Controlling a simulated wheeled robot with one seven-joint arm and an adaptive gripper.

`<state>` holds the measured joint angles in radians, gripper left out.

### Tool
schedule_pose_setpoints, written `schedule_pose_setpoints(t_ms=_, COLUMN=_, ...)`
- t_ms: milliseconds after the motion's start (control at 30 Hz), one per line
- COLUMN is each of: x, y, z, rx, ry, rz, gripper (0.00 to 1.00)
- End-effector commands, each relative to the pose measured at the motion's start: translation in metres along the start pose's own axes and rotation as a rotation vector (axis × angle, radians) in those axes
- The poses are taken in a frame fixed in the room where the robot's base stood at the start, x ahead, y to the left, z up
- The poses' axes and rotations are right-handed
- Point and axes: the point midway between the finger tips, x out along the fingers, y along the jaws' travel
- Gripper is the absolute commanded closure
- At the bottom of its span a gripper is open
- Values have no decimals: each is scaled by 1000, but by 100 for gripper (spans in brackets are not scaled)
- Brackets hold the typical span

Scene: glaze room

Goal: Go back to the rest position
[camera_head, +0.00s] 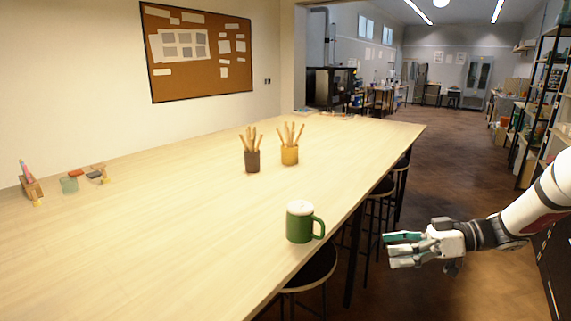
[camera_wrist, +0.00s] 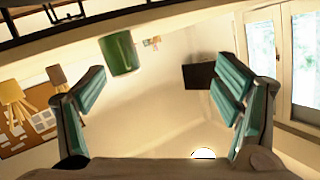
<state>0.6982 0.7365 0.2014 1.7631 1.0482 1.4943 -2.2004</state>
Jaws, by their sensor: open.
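My gripper (camera_head: 388,246) is open and empty, held out past the right edge of the table, over the floor. In the wrist view my gripper (camera_wrist: 168,105) shows its two teal-padded fingers spread wide with nothing between them. A green mug (camera_head: 299,224) with a white top stands upright on the table near its right edge, to the left of my gripper and apart from it. The mug also shows in the wrist view (camera_wrist: 120,54), beyond the fingers.
The long pale table (camera_head: 180,240) fills the left. A dark cup (camera_head: 252,161) and a yellow cup (camera_head: 289,155), both holding wooden sticks, stand further back. Small items lie at the left. Stools (camera_head: 312,268) line the right edge. Shelves (camera_head: 545,100) stand right; the floor between is clear.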

Motion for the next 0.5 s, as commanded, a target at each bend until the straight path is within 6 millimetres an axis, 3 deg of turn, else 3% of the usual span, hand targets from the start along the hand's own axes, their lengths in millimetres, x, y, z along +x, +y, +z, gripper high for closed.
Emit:
schedule_pose_setpoints(t_ms=300, x=28, y=-99, z=-39, rx=263, ry=-388, rz=-1, gripper=16)
schedule_pose_setpoints(t_ms=500, x=31, y=-167, z=-51, rx=424, ry=-627, rz=130, gripper=16)
